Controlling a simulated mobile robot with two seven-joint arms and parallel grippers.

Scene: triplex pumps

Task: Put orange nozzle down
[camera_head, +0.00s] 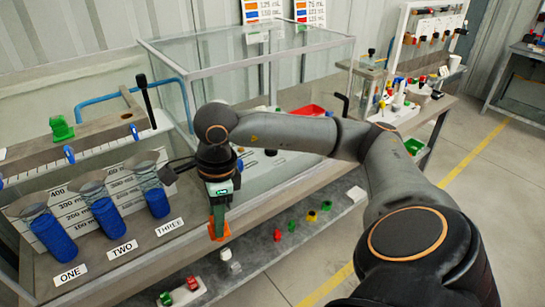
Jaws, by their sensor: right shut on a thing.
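The orange nozzle (219,232) is at the fingertips of my right gripper (218,218), which points down and is shut on it. The nozzle hangs at the front edge of the workbench (262,208), to the right of the beaker labelled THREE. I cannot tell whether it touches the bench edge or is held in front of it. My left gripper is not in view.
Three beakers with blue bases, ONE (52,238), TWO (105,217) and THREE (157,200), stand on the left. A glass tank (250,75) stands behind. A lower shelf (262,250) holds several coloured nozzles. A red tray (308,111) lies farther right.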

